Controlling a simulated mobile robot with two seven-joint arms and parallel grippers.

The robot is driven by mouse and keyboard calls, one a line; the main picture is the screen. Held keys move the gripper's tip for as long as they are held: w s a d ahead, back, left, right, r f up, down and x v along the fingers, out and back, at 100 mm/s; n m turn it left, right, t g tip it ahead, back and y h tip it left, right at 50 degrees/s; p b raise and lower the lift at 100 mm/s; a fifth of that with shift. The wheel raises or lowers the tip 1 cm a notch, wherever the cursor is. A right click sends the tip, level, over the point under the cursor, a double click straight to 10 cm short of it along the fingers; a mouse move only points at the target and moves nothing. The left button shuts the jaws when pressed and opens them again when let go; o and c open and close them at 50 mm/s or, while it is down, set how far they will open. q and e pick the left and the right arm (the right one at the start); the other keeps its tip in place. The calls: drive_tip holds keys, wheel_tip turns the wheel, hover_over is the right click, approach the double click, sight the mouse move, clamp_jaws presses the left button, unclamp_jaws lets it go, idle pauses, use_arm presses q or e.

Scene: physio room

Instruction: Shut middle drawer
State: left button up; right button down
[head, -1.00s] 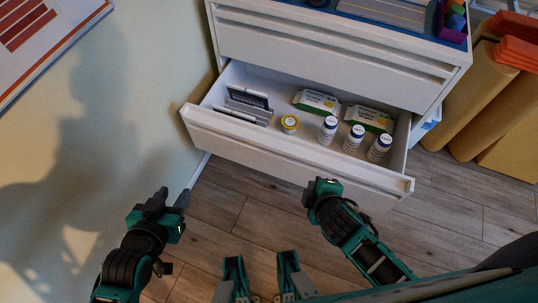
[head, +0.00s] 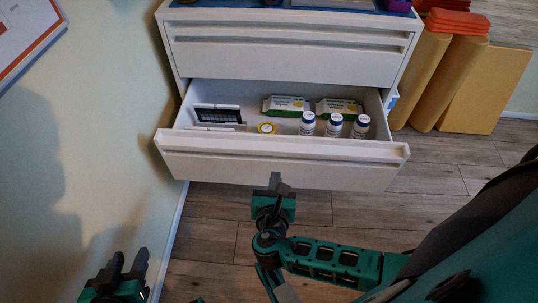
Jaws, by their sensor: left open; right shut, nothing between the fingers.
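The middle drawer (head: 215,165) of the white cabinet (head: 290,66) stands pulled out, its long front panel facing me. My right gripper (head: 274,182) is shut and empty, pointing up at the lower middle of that front panel. Its fingertips overlap the panel in the picture; I cannot tell whether they touch it. My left gripper (head: 128,263) is open and empty at the bottom left, near the wall and well apart from the drawer. Anything of the cabinet below the open drawer is hidden behind its front.
Tan rolls (head: 445,80) stand right of the cabinet. The wall (head: 100,130) is close on the left. Wood floor (head: 350,212) is clear.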

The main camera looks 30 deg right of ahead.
drive_tip(key=b, duration=0.5)
approach(279, 139)
drive_tip(key=x, duration=0.5)
drive_tip(key=shift+f, duration=0.35)
drive_tip(key=shift+w+d, duration=0.25)
drive_tip(key=shift+w, duration=0.25)
use_arm(q)
drive_tip(key=shift+w+d+f, duration=0.15)
drive_tip(key=shift+d+f, duration=0.75)
drive_tip(key=shift+f, duration=0.3)
use_arm(e)
drive_tip(key=shift+w, duration=0.1)
use_arm(q)
drive_tip(key=shift+w+r, duration=0.1)
use_arm(e)
drive_tip(key=shift+d+r, duration=0.1)
